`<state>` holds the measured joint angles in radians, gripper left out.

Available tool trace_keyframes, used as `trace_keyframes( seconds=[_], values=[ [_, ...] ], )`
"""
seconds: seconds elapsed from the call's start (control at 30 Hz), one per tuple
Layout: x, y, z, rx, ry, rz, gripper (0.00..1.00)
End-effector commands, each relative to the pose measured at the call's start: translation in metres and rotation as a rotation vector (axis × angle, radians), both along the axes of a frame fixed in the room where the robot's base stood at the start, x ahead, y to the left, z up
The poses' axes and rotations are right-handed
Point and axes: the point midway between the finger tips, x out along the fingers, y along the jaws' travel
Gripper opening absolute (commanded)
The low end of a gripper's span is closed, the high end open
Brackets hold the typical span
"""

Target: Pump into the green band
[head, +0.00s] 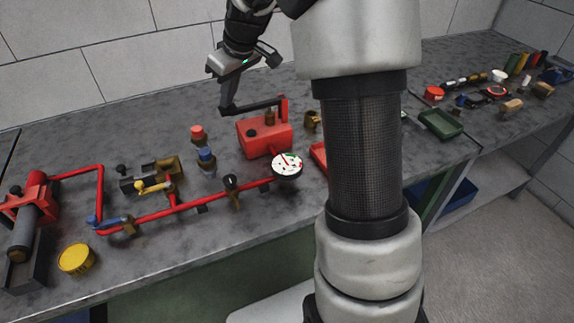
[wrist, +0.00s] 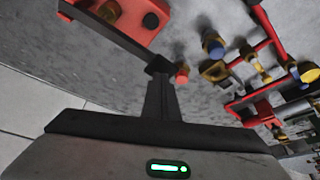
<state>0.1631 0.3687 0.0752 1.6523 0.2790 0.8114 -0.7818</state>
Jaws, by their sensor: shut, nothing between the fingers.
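The red hand pump (head: 264,139) stands on the bench, with a dark lever (head: 256,106) running left from its upright red post. My gripper (head: 226,108) is shut and empty, fingers pointing down at the lever's free left end. In the wrist view the shut fingertips (wrist: 158,66) meet or overlap the end of the lever (wrist: 112,37); I cannot tell whether they press on it. The round white gauge (head: 287,164) with green and red marks sits in front of the pump. Its needle seems to point up and left, but the reading is too small to tell.
A red pipe (head: 180,207) with several valves runs left from the gauge. Red-topped (head: 198,134) and blue-topped (head: 206,158) fittings stand left of the pump. A yellow cap (head: 76,258) lies front left. My arm hides part of the bench right of the gauge.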

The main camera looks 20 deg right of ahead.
Motion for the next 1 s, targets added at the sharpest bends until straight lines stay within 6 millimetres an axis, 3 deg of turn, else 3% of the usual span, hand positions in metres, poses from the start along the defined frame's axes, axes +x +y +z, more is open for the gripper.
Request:
trace_keyframes(
  seconds=[0.27, 1.0],
  values=[
    [0.000, 0.000, -0.005, 0.000, 0.000, 0.000, 0.00],
    [0.000, 0.000, -0.050, 0.000, 0.001, 0.001, 0.00]
  ],
)
